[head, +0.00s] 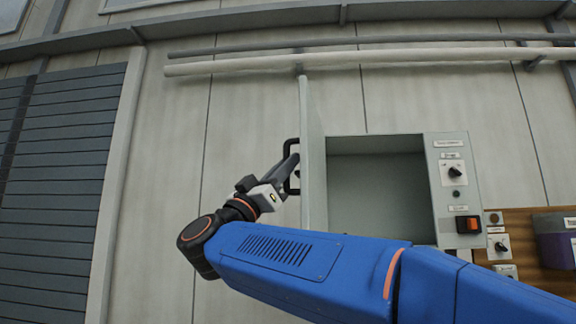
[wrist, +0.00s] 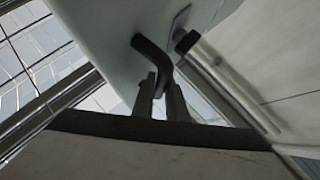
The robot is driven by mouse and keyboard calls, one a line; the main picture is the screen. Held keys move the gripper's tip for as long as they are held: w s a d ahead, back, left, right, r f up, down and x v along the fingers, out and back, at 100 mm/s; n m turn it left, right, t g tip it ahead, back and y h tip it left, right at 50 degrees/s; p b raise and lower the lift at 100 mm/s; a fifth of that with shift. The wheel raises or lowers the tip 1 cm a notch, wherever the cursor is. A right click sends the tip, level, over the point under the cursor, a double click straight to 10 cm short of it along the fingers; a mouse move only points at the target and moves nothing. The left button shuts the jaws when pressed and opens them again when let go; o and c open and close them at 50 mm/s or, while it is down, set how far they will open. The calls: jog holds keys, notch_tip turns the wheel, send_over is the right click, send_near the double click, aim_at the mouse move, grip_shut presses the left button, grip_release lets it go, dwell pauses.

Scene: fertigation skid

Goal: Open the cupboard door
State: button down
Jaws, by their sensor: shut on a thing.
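The cupboard (head: 376,185) is a pale grey box on the wall, and its inside shows empty where I can see it. Its door (head: 314,150) stands swung out to the left, seen nearly edge-on. A black bar handle (head: 289,167) is on the door's outer face. My gripper (head: 291,165) is at the handle from the left, with its fingers shut on it. In the wrist view the two dark fingers (wrist: 163,95) close around the dark handle (wrist: 152,54), beside the pale door face (wrist: 105,40). My blue arm hides the cupboard's lower part.
A control panel with a black knob (head: 455,171) and an orange-red switch (head: 468,224) is right of the cupboard opening. Further right is a brown board (head: 520,228) with more knobs. Pipes (head: 370,60) run above. The wall left of the door is clear up to a slatted shutter (head: 60,170).

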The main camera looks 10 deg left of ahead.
jog(key=shift+r, duration=0.1)
jog(key=c, duration=2)
grip_release()
jog(key=shift+d, duration=0.1)
jog(key=shift+c, duration=0.2)
jog(key=v, duration=1.7)
jog(key=shift+f, duration=0.25)
jog(key=shift+s, duration=0.1)
